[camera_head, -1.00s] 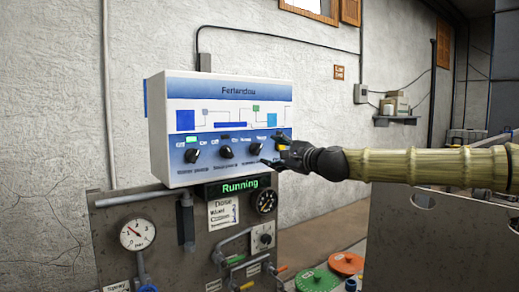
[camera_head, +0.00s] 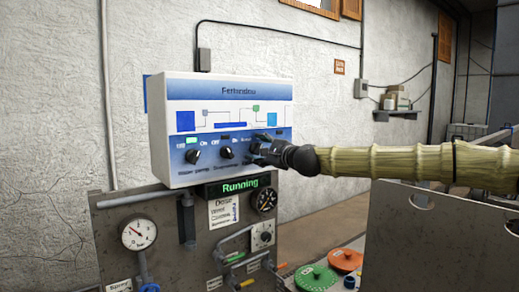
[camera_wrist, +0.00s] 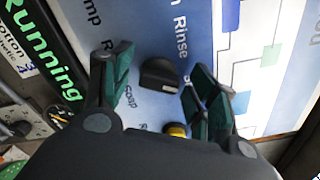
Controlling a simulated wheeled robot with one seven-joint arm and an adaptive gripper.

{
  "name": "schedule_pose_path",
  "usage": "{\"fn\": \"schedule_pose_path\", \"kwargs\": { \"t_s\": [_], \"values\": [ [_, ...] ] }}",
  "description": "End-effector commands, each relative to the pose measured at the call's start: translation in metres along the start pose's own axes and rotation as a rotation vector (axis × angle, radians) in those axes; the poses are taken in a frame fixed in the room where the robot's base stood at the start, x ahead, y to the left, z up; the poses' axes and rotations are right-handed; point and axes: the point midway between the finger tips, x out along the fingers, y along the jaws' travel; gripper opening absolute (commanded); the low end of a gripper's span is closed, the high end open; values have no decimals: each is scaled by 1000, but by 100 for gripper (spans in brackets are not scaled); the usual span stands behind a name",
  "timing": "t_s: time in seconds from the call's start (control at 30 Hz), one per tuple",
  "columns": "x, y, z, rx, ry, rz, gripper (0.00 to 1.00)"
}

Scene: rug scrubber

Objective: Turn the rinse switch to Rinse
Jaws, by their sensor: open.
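The white and blue control panel (camera_head: 230,90) carries a row of black knobs along its lower part. In the wrist view a black rotary knob (camera_wrist: 158,74) sits between my fingers, with the word Rinse printed beside it and Soap near the other finger. I take it for the rinse switch; which label it points to is not clear. My gripper (camera_head: 258,150) is open at the right part of the knob row and hides the knobs there. In the wrist view its green-padded fingers stand on both sides of the knob; contact cannot be told.
Left of my gripper are the pump knob (camera_head: 193,156) and another knob (camera_head: 227,152). Below, a green Running display (camera_head: 240,187), gauges and hoses crowd the metal board. A yellow part (camera_wrist: 177,130) shows near my right finger. Green (camera_head: 316,278) and orange (camera_head: 345,260) discs lie lower right.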

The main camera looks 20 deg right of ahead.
Motion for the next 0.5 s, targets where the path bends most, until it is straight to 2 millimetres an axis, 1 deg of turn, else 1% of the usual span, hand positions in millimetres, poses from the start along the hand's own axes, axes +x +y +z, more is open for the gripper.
{"fn": "schedule_pose_path", "kwargs": {
  "t_s": [0.27,0.3,0.47,0.5],
  "values": [
    [0,0,0,0,0,0,59],
    [0,0,0,0,0,0,52],
    [0,0,0,1,0,0,22],
    [0,0,0,1,0,0,15]
  ]
}}
